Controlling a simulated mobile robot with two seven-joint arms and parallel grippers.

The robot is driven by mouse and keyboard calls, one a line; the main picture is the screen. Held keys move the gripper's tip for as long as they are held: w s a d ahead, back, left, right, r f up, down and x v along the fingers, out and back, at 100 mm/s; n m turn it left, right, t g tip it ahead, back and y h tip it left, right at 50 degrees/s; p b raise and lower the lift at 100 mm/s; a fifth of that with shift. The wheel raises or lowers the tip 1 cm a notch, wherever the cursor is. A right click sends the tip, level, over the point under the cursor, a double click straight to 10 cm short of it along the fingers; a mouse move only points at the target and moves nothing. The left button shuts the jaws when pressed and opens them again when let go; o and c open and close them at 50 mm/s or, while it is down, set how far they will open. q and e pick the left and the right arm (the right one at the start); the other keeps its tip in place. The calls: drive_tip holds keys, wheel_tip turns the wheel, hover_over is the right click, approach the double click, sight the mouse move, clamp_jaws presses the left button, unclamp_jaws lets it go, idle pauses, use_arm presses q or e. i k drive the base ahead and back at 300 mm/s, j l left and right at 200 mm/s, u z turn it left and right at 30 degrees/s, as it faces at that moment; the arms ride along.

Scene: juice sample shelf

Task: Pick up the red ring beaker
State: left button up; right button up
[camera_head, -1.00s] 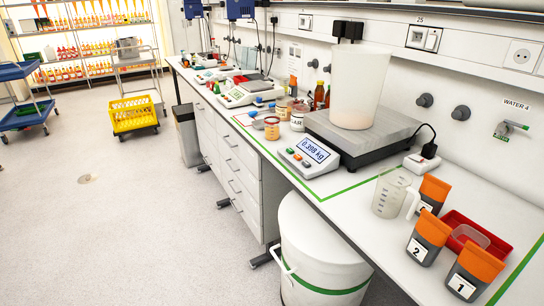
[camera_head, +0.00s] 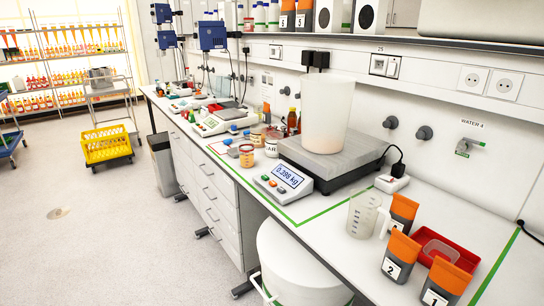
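A small clear beaker with a red band at its rim and orange-pink contents (camera_head: 246,155) stands upright on the bench near its front edge. It is left of the big scale's display and appears to be the red ring beaker. Blue-topped items (camera_head: 232,128) and a white labelled jar (camera_head: 271,146) are close around it. Neither of my grippers is in view.
A scale (camera_head: 335,160) bears a large translucent container (camera_head: 326,115). A measuring jug (camera_head: 362,214), orange-topped packs (camera_head: 402,255) and a red tray (camera_head: 449,250) are at the right. A white bin (camera_head: 292,262) stands under the bench.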

sight(246, 150)
drive_tip(key=i+j+z, duration=0.1)
drive_tip(key=z, duration=0.25)
drive_tip(key=i+j+z, duration=0.1)
drive_tip(key=z, duration=0.25)
drive_tip(key=j+z, duration=0.3)
drive_tip(key=i+j+z, duration=0.1)
drive_tip(key=j+z, duration=0.15)
drive_tip(key=j, duration=0.2)
drive_tip(key=j+z, duration=0.2)
drive_tip(key=j, duration=0.2)
drive_tip(key=j+z, duration=0.25)
drive_tip(key=j, duration=1.55)
drive_tip(key=k+j, duration=0.1)
drive_tip(key=j, duration=0.85)
drive_tip(key=i+z, duration=0.05)
